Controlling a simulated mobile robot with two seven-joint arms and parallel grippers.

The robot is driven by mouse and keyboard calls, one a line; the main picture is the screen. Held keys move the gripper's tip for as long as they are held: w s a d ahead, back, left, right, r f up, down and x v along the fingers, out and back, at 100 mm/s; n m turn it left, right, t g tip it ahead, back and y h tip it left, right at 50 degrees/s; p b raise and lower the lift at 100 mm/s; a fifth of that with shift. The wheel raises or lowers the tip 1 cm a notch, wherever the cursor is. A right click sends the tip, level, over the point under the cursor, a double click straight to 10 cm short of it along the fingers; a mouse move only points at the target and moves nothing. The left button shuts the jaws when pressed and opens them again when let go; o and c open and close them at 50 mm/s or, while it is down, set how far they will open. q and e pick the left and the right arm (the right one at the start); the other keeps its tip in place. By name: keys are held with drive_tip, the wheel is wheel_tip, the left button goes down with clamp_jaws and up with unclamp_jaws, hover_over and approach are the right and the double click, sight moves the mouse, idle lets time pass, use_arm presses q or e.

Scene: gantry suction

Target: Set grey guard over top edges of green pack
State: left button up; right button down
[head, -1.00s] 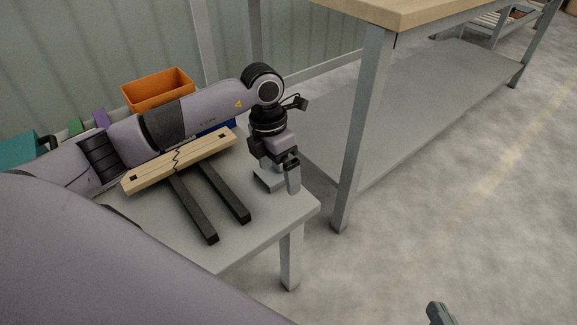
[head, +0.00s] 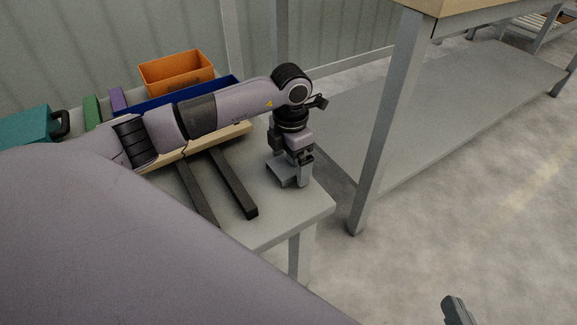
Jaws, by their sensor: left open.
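My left gripper (head: 292,182) points down at the right end of the grey table, with its fingers apart. One finger stands upright on the right and a flat grey piece shows on the left. I cannot tell whether that piece is a finger or the grey guard. A small green block (head: 92,112) stands at the back left of the table, far from the gripper. I cannot tell whether it is the green pack. What seems to be the tip of my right gripper (head: 457,311) shows at the bottom right edge, mostly out of frame.
A teal case (head: 26,126), a purple block (head: 118,99), an orange bin (head: 176,74) and a blue tray (head: 228,86) line the table's back. My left arm partly covers a wooden bar (head: 233,132) and dark legs (head: 233,182). A workbench post (head: 385,125) stands right.

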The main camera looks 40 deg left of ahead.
use_arm(q)
drive_tip(key=shift+c, duration=0.3)
drive_tip(key=c, duration=0.9)
drive_tip(key=shift+c, duration=0.2)
drive_tip(key=shift+r, duration=0.2)
